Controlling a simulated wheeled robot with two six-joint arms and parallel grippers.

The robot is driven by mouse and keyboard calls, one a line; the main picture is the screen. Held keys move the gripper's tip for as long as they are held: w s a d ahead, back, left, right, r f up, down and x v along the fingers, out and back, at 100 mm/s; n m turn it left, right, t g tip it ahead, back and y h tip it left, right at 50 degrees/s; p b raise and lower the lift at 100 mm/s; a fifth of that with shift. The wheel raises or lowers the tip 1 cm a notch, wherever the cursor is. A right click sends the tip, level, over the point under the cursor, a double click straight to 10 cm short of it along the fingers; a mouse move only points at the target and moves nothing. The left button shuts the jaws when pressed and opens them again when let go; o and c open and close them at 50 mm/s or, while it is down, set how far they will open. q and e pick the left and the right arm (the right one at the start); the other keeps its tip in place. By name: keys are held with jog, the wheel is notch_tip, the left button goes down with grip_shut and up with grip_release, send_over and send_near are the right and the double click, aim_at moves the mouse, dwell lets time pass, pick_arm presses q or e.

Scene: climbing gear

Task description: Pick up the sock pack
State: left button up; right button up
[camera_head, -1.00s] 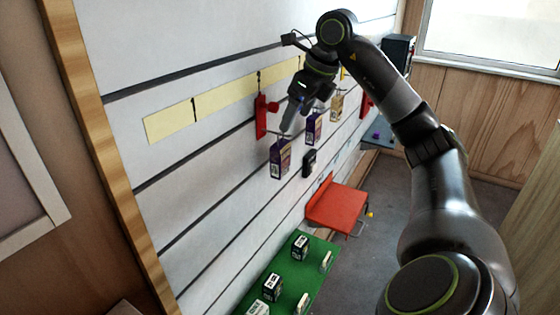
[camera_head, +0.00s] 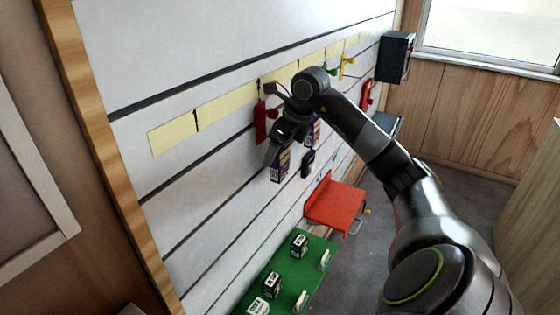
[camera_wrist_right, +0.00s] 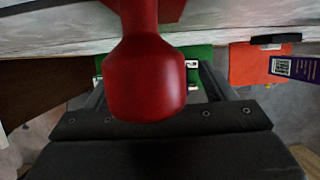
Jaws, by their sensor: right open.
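A purple pack with a printed label (camera_head: 279,172), which looks like the sock pack, hangs on the slatted wall. My right gripper (camera_head: 272,155) is open at its upper part, its fingers overlapping it in the head view; I cannot tell whether they touch. A second purple pack (camera_head: 313,133) hangs just behind, partly hidden by my right arm. My left gripper is not in view.
A black item (camera_head: 308,163) hangs to the right. Below are a red shelf (camera_head: 340,203) and a green shelf (camera_head: 311,270) with small boxes.

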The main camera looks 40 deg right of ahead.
jog(key=c, duration=1.1)
jog(key=shift+r, duration=0.15)
